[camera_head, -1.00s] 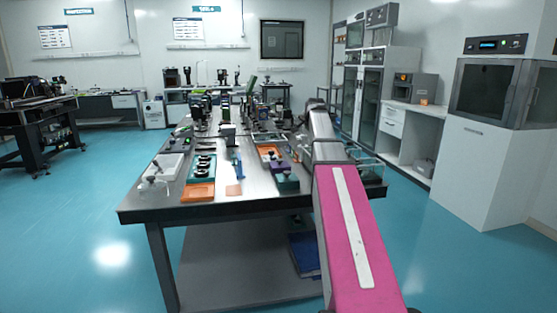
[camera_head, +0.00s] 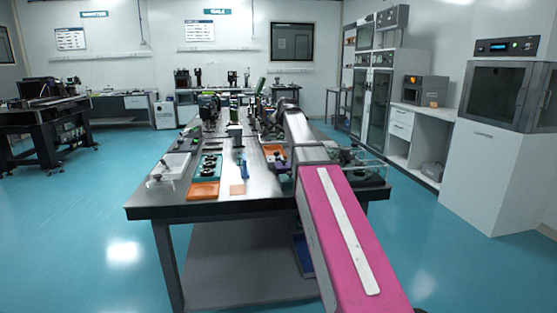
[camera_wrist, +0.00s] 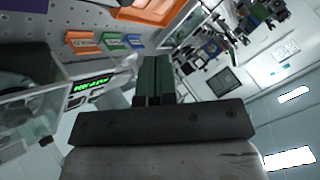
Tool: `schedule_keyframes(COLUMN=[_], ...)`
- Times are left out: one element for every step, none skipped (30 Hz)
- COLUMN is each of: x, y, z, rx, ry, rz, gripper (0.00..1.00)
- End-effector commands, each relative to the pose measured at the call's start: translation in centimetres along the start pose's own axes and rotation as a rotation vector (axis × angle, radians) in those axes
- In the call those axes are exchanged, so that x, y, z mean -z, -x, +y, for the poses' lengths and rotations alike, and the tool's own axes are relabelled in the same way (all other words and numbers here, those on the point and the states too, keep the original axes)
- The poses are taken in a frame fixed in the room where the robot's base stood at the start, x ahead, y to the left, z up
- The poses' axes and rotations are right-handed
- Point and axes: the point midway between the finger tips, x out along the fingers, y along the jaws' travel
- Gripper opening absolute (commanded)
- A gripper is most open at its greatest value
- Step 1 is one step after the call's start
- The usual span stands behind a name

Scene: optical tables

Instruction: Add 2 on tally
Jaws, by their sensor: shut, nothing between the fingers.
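I cannot make out a tally for certain in either view. In the wrist view, my gripper (camera_wrist: 156,60) has two green fingers lying side by side, shut and empty. A small display with lit green characters (camera_wrist: 91,84) shows left of the fingers, apart from them. In the head view, my arm with its pink cover reaches over the right part of the optical table (camera_head: 255,205). The gripper's fingertips are hidden or too small to tell there.
Clear-walled equipment is by my arm at right. Cabinets line the right wall.

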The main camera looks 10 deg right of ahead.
Motion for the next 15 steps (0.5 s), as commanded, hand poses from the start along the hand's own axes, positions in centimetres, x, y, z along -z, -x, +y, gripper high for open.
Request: schedule_keyframes(x=[0.0, -0.1, -0.1, -0.2, -0.3, -0.5, -0.6, -0.8, -1.0, -1.2, -1.4, -1.6, -1.9, -2.1, -2.3], y=[0.0, -0.1, -0.2, -0.3, -0.4, -0.6, -0.8, -1.0, -1.3, -1.5, -1.8, -2.2, -2.5, -2.8, -3.1], z=[0.0, 0.1, 0.2, 0.2, 0.3, 0.5, 0.7, 0.8, 1.1, 1.2, 1.4, 1.7, 1.9, 2.1, 2.4], rx=[0.000, 0.000, 0.000, -0.001, -0.001, -0.001, -0.002, -0.002, -0.001, -0.001, -0.001, -0.001, -0.001, -0.002, -0.002], ry=[0.000, 0.000, 0.000, 0.000, 0.000, 0.000, -0.001, -0.001, -0.001, -0.001, -0.001, -0.001, -0.001, -0.001, -0.001], rz=[0.000, 0.000, 0.000, 0.000, -0.001, -0.001, -0.001, -0.001, -0.001, -0.001, 0.000, -0.001, -0.001, -0.002, -0.001], gripper=[0.00, 0.00, 0.00, 0.00, 0.00, 0.00, 0.00, 0.00, 0.00, 0.00, 0.00, 0.00, 0.00, 0.00, 0.00])
